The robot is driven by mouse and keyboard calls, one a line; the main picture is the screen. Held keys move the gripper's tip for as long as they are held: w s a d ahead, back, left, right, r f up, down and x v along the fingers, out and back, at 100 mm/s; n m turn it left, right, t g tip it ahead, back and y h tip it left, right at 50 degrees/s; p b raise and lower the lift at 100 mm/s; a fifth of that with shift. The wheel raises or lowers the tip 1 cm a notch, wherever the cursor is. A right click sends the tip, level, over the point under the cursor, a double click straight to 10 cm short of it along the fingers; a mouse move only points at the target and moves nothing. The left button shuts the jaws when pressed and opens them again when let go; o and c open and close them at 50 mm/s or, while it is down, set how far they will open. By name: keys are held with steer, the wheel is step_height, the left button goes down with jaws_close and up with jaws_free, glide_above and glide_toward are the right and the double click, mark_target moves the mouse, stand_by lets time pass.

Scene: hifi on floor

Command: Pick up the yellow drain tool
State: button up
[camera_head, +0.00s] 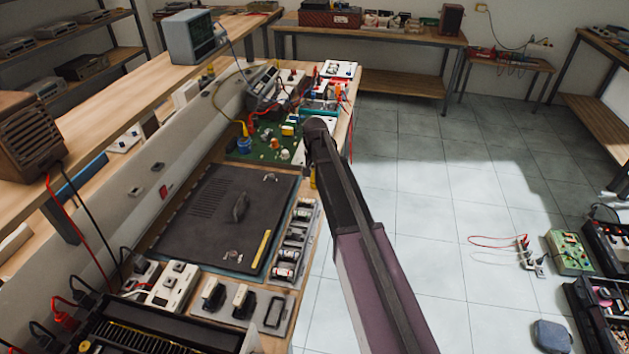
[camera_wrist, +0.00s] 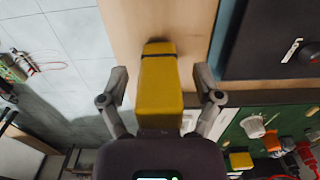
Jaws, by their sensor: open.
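A yellow tool with a black end, which looks like the yellow drain tool (camera_wrist: 160,88), lies at the wooden bench's edge in the wrist view. In the head view only a small yellow bit (camera_head: 313,178) shows beside my arm; the rest is hidden. My gripper (camera_wrist: 160,80) is open, with one finger on each side of the yellow tool and visible gaps between. In the head view my gripper (camera_head: 316,160) is mostly hidden by my own arm, over the bench's right edge.
A black panel (camera_head: 215,215) with a thin yellow strip (camera_head: 262,248) lies left of my gripper. A green circuit board (camera_head: 262,150) sits behind it. A tray of small cylinders (camera_head: 293,240) is near the bench edge. Tiled floor (camera_head: 440,190) is open to the right.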

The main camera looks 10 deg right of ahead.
jaws_close()
steer(key=shift+r, duration=0.1)
stand_by(0.4)
step_height(320, 180, up, 4)
steer(key=p, duration=0.4)
steer(key=s+p, duration=0.1)
steer(key=s, duration=1.5)
steer(key=shift+r, duration=0.4)
